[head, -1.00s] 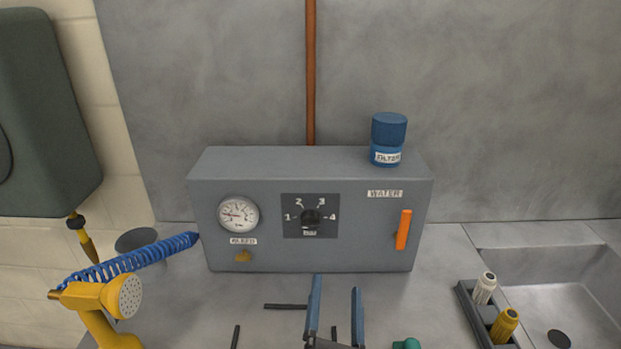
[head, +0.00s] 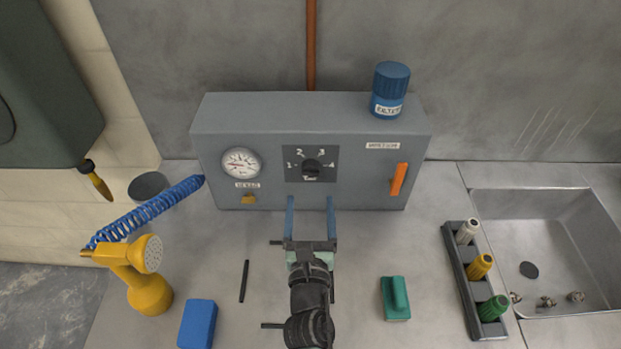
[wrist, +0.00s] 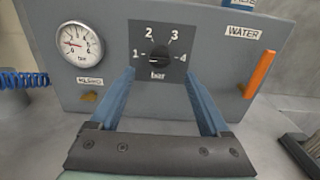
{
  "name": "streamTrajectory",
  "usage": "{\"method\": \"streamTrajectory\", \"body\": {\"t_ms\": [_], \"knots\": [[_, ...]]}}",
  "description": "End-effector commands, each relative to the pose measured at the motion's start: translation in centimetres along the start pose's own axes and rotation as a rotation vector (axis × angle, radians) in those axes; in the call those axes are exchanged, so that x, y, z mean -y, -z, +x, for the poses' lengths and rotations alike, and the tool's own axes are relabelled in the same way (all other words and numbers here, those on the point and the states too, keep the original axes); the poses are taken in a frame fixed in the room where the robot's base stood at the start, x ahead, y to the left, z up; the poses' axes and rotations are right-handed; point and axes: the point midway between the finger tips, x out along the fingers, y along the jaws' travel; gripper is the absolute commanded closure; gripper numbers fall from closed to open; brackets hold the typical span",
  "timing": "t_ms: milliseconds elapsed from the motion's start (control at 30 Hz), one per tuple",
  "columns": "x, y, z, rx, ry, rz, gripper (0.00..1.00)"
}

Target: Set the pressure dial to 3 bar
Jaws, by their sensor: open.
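The pressure dial is a black round knob (head: 312,167) on a dark square plate (head: 294,151) marked 1, 2, 3, 4 and bar, on the front of a grey box (head: 225,120). In the wrist view the knob (wrist: 160,57) shows a small pale mark at its lower left, roughly on the side of 1; its exact setting is hard to read. My gripper (head: 310,203) is open and empty, in front of the box and below the dial. In the wrist view its two blue fingers (wrist: 158,76) spread either side below the knob, apart from it.
The box also carries a round gauge (head: 241,163), a brass bleed knob (head: 249,198), an orange lever (head: 399,179) and a blue filter (head: 390,90) on top. A yellow sprayer (head: 150,292), blue block (head: 198,323), green block (head: 395,299) and rack (head: 455,262) stand around the counter.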

Motion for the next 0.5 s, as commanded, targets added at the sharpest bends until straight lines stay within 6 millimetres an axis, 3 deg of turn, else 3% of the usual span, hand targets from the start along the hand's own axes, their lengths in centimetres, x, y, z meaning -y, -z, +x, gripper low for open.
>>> {"method": "streamTrajectory", "body": {"t_ms": [67,500], "knots": [[0.0,0.7,1.4,0.001,-0.002,-0.004,0.2],[-0.1,0.4,7.1,-0.002,-0.003,-0.002,0.2]]}}
